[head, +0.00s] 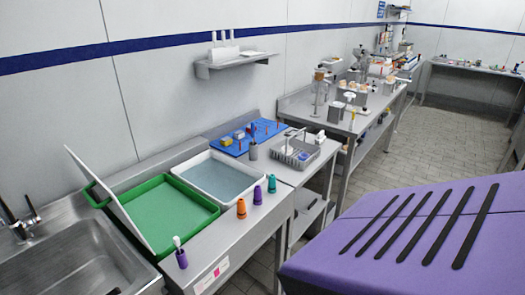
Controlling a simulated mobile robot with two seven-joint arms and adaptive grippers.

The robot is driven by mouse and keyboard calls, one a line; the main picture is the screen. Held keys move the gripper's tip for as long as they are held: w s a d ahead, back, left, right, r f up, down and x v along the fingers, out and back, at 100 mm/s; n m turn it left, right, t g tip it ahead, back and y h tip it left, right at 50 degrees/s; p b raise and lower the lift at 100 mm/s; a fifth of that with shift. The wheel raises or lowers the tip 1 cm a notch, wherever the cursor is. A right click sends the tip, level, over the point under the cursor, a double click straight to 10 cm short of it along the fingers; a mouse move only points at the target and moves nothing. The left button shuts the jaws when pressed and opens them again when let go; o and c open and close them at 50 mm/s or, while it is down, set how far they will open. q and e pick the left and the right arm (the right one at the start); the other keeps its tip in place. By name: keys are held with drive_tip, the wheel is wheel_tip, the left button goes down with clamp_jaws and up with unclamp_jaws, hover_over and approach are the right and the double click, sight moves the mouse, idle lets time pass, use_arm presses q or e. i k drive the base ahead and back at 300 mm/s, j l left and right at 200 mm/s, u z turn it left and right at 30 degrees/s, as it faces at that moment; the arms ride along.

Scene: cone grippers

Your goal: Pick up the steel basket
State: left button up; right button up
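The steel basket (296,153) is a grey, slotted, open-topped container with a thin raised handle. It stands on the grey worktop beyond the white tray, near the worktop's far right end. Small items, one of them bluish, show inside it, too small to name. Neither of my grippers is in view, so I cannot see where they are relative to the basket.
Left of the basket are a dark pen cup (253,151) and a blue board (250,136) with small parts. Nearer are a white tray (262,176), a green tray (214,210) and several coloured cones, including an orange one (241,209). A sink (60,262) is at left.

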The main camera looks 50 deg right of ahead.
sight(298, 146)
drive_tip(key=l+u, duration=0.85)
drive_tip(key=u, duration=0.15)
drive_tip(key=k+l+u, duration=0.15)
drive_tip(key=l, duration=0.2)
drive_tip(key=k+l+u, duration=0.15)
drive_tip(key=l, duration=0.15)
drive_tip(key=k+l+u, duration=0.1)
drive_tip(key=l, duration=0.25)
drive_tip(key=k+l+u, duration=0.1)
drive_tip(key=k+l, duration=0.15)
drive_tip(key=l, duration=0.25)
drive_tip(key=k+l, duration=0.25)
drive_tip(key=l, duration=0.2)
drive_tip(key=k+l+u, duration=0.15)
drive_tip(key=k+l, duration=0.15)
drive_tip(key=l, duration=0.2)
drive_tip(key=k+l+u, duration=0.1)
drive_tip(key=k+l, duration=0.2)
drive_tip(key=l, duration=0.15)
